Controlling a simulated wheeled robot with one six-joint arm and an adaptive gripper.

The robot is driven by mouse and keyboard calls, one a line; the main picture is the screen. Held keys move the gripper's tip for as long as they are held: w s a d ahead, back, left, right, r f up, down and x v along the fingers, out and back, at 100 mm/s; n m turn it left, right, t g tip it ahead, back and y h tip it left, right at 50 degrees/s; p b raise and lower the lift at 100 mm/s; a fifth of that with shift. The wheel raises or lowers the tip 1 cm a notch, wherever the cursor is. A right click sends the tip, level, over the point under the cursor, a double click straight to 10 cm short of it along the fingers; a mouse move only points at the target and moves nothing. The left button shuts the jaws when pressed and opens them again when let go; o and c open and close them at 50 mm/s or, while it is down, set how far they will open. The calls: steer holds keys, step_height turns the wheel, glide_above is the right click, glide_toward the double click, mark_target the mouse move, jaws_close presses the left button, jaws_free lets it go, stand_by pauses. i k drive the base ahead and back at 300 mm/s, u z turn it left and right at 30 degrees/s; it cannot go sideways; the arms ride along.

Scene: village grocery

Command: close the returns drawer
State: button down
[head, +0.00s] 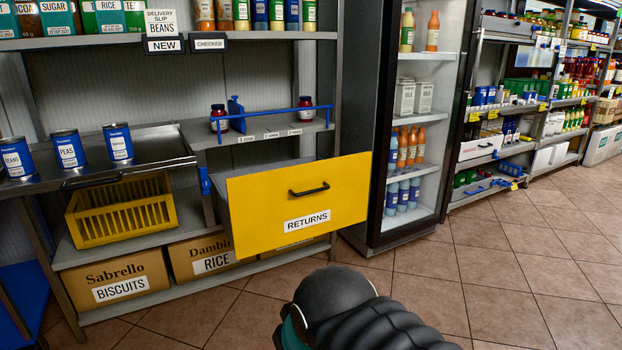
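The returns drawer (330,202) has a yellow front with a black bar handle (309,189) and a white RETURNS label (307,220). It stands pulled out from the grey shelf unit, and its grey side wall shows behind the front on the left. Part of my arm, black and ribbed, shows at the bottom middle, below and in front of the drawer and apart from it. My gripper's fingers are not in view.
A fridge with an open-looking front (416,140) stands right of the drawer. Left are a yellow crate (122,222), a biscuits box (113,281) and several blue cans on a counter. A blue rail (272,112) runs above the drawer. Tiled floor (500,260) is clear at right.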

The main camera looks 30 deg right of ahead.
mark_target(259, 209)
steer(key=u, duration=0.25)
steer(key=i, duration=1.1)
steer(key=z, duration=0.35)
